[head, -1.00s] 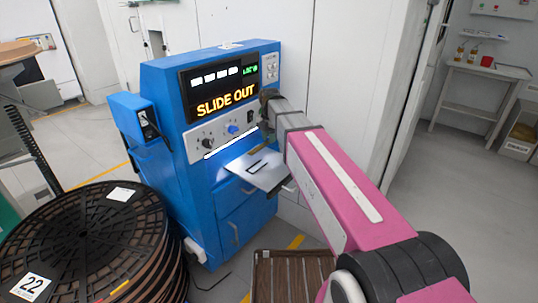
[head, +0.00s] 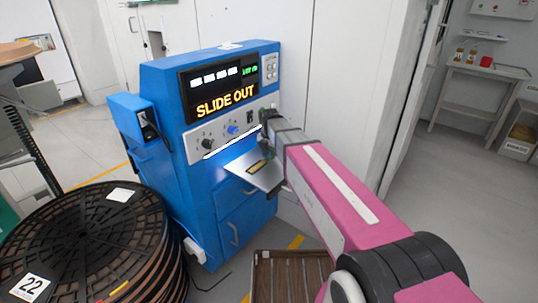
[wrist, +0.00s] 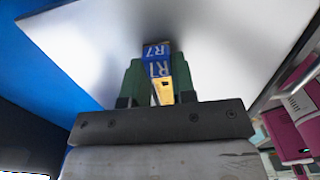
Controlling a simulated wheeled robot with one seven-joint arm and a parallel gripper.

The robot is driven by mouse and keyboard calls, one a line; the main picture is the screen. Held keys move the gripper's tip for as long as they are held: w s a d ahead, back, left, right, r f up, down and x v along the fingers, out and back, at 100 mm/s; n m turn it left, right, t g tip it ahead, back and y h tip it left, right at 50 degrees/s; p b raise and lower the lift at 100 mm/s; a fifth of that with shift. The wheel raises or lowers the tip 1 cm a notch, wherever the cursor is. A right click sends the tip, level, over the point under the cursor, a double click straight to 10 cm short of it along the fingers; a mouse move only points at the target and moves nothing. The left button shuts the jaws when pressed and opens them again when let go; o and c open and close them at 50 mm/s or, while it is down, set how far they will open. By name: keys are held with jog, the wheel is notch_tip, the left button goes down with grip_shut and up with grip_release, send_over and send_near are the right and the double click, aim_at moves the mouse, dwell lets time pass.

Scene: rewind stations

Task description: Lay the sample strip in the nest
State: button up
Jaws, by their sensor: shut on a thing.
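In the head view the strip (head: 259,167) is a small tan piece low over the slide plate, within or just over the dark outline of the nest (head: 249,173). I cannot tell whether it touches the nest floor. My fingers are mostly hidden behind my wrist in the head view. The nest cannot be made out in the wrist view.
The silver slide plate (head: 270,180) sticks out of the blue machine (head: 165,95), whose display (head: 224,94) reads SLIDE OUT. Stacked black reels (head: 75,235) stand at left. A brown slatted crate (head: 290,275) is on the floor below. A white cabinet wall is close behind.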

jog(key=shift+f, duration=0.15)
jog(key=o, duration=0.9)
notch_tip(320, 180, up, 12)
jog(key=shift+r, duration=0.2)
